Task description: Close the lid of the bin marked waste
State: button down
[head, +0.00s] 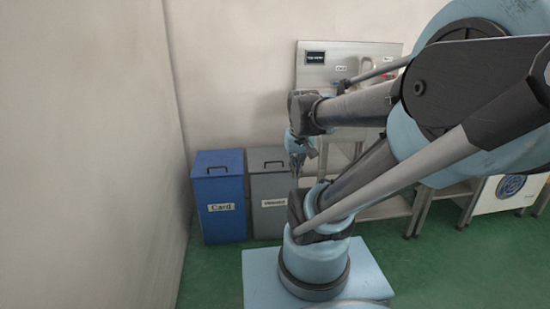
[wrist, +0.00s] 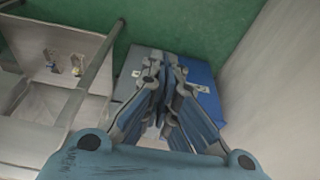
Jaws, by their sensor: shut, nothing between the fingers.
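The grey bin (head: 268,188) stands against the back wall, with a white label that is too blurred to read surely but seems to begin with W. Its top, with a dark handle, looks flat and down. My gripper (head: 297,172) is shut and empty, pointing down just to the right of the grey bin in the head view.
A blue bin (head: 219,205) labelled Card stands left of the grey one, its lid looking down; it also shows in the wrist view (wrist: 203,76). A metal bench (head: 385,208) with a back panel (head: 315,72) stands to the right. Green floor lies in front.

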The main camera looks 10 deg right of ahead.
jog(key=w+r, duration=0.3)
jog(key=w, duration=0.9)
jog(key=t, duration=0.3)
send_over(275, 168)
jog(key=w, duration=0.1)
jog(key=f, duration=2.1)
jog(key=shift+w+f, duration=0.2)
jog(key=shift+f, duration=0.2)
jog(key=shift+s+f, duration=0.15)
jog(key=shift+f, duration=0.55)
jog(key=shift+f, duration=0.1)
jog(key=shift+s+f, duration=0.2)
jog(key=shift+f, duration=0.45)
jog(key=shift+s+a+f, duration=0.1)
jog(key=shift+s+f, duration=0.15)
